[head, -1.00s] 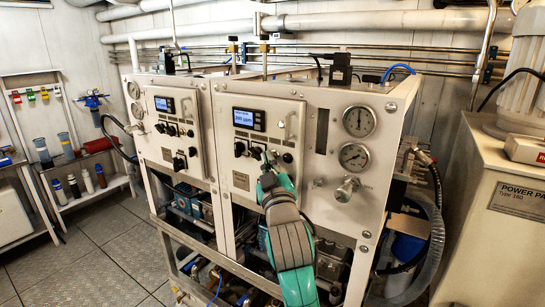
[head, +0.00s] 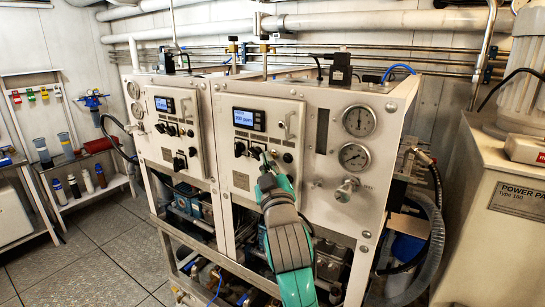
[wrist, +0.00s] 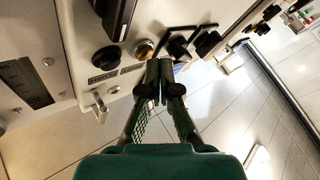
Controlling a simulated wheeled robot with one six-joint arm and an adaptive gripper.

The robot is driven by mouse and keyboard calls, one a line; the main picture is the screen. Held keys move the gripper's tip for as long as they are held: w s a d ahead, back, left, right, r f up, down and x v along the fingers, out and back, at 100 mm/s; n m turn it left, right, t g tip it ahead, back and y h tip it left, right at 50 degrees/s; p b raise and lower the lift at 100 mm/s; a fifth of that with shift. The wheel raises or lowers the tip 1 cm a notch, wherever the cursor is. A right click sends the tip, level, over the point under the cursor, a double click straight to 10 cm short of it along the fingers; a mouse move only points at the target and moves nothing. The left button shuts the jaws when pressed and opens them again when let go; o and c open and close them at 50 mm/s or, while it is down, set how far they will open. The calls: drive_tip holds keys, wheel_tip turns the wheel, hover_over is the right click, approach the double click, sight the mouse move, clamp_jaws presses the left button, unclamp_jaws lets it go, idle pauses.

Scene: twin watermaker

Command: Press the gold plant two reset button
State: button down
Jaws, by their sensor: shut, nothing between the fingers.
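The gold button (wrist: 144,50) is a round, brass-coloured cap on a pale control panel in the wrist view. The gold button is hidden or too small there.
Black knobs (wrist: 180,47) sit right of the fingertips in the wrist view. A metal handle (head: 288,124) and gauges (head: 359,121) are on the right-hand unit. The left-hand plant panel (head: 165,127) stands beside it. Open floor (head: 100,245) lies at left.

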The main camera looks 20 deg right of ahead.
drive_tip(key=shift+s+a, duration=0.3)
drive_tip(key=shift+s+a, duration=0.75)
drive_tip(key=shift+a, duration=0.3)
drive_tip(key=shift+s+a, duration=0.7)
drive_tip(key=shift+a, duration=0.3)
drive_tip(key=s+f+g+y, duration=0.1)
drive_tip(key=s+f+y, duration=0.1)
drive_tip(key=s+f, duration=1.05)
drive_tip(key=s+f+g+y, duration=0.2)
drive_tip(key=s+f, duration=0.5)
drive_tip(key=f, duration=1.1)
drive_tip(key=s+f+m+g, duration=0.1)
drive_tip(key=s+f, duration=0.1)
drive_tip(key=s, duration=1.4)
drive_tip(key=s+d+f+m+g, duration=0.1)
drive_tip(key=s+f+m+g, duration=0.1)
drive_tip(key=s, duration=1.4)
drive_tip(key=shift+s+d+f, duration=0.2)
drive_tip(key=shift+s+f, duration=0.05)
drive_tip(key=shift+f, duration=0.6)
